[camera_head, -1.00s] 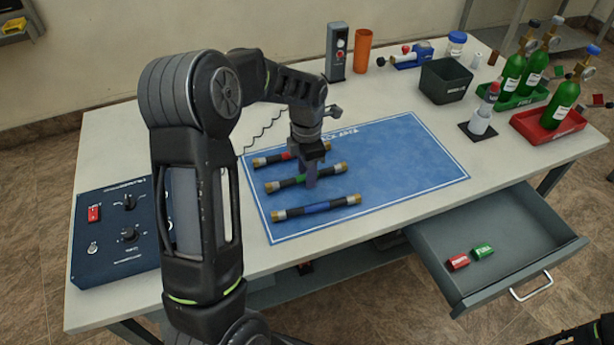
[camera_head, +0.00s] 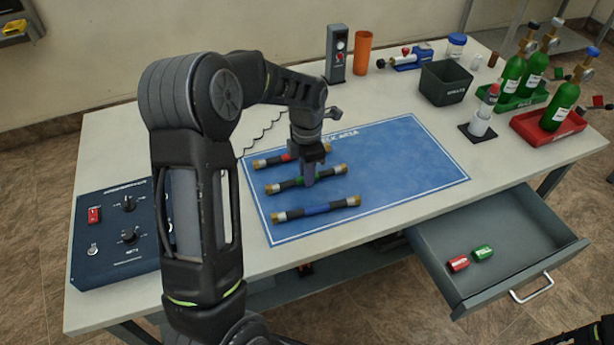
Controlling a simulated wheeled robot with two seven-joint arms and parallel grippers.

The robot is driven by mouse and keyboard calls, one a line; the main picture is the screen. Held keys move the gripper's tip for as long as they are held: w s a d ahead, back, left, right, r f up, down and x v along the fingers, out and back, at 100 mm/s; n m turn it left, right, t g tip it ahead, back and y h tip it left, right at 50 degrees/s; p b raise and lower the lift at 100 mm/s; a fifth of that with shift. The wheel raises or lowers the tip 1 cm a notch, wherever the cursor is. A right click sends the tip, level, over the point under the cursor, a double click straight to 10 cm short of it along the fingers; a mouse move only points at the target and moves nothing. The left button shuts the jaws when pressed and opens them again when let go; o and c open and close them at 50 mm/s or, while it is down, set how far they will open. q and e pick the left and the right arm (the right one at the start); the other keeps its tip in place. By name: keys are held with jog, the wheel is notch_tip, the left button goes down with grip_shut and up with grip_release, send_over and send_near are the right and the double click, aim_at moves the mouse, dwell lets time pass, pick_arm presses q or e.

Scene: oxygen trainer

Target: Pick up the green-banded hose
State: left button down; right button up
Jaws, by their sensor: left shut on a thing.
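The green-banded hose (camera_head: 289,183) is a short black tube with brass ends, lying on the blue mat (camera_head: 400,165) as the middle one of three hoses. My left gripper (camera_head: 308,178) points down at it, right of its middle, and is shut on it. The gripper hides part of the hose, and the hose appears to be at mat level still. A red-banded hose (camera_head: 270,160) lies just behind it, partly hidden by the gripper. A blue-banded hose (camera_head: 317,208) lies in front of it. My right gripper does not show clearly; only a dark part is at the lower right corner.
A dark control panel (camera_head: 125,230) is at the table's left. A dark bin (camera_head: 445,82), green bottles (camera_head: 562,100) in trays and an orange cup (camera_head: 362,53) stand behind. An open drawer (camera_head: 520,225) holds a red and a green piece. The mat's right half is clear.

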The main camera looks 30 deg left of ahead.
pick_arm(q)
jog(key=shift+r, duration=0.1)
notch_tip(320, 180, up, 10)
jog(key=shift+b, duration=0.35)
